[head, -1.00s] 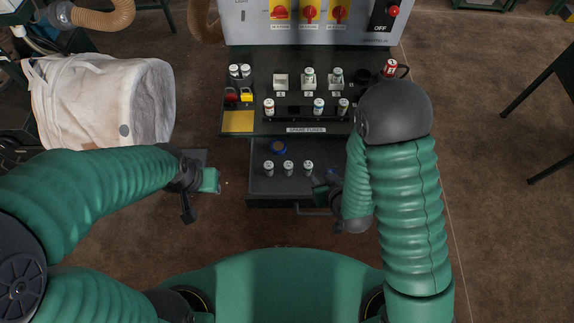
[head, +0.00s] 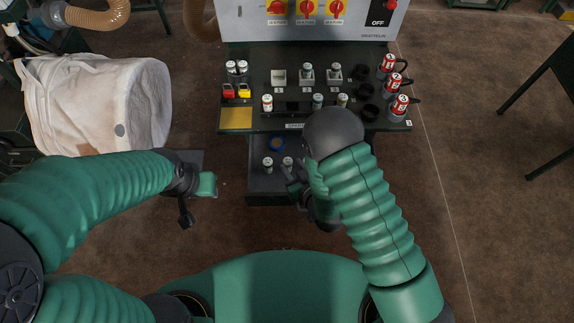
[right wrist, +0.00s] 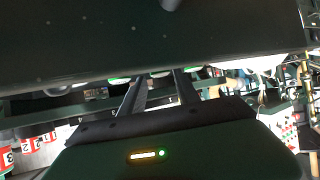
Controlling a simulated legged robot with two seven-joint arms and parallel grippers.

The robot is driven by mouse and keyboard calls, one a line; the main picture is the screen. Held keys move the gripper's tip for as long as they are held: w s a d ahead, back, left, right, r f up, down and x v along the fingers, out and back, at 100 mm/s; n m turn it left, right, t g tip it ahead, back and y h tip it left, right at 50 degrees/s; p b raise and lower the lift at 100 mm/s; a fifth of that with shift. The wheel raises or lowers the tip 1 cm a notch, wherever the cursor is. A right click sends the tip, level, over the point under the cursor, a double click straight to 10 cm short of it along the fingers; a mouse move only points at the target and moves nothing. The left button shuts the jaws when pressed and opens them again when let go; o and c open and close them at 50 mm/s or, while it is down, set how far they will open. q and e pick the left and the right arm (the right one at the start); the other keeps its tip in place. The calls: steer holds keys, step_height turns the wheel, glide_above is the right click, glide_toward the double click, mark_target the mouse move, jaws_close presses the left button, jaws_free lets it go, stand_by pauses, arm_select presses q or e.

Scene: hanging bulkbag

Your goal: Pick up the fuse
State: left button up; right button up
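Two small white-and-grey fuses stand upright in the lower drawer (head: 258,186) in the head view: a left fuse (head: 267,164) and a right fuse (head: 287,163). A third fuse spot to their right is hidden behind my right arm. My right gripper (head: 294,181) is low at the drawer, close to the right fuse. In the right wrist view its two fingers (right wrist: 158,90) are apart, with nothing clearly held between them. My left gripper (head: 203,190) hangs left of the drawer, away from the fuses; its finger gap is unclear.
The shelf (head: 237,118) above the drawer carries several more fuses, a red padlock (head: 228,91) and a yellow padlock (head: 244,91). A white bag (head: 95,105) is at left. Floor on the right is open.

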mark_target(290, 165)
steer(key=x, duration=0.5)
steer(key=shift+s+f+p, duration=0.15)
steer(key=shift+f+p, duration=0.15)
steer(key=shift+p, duration=0.05)
jaws_close()
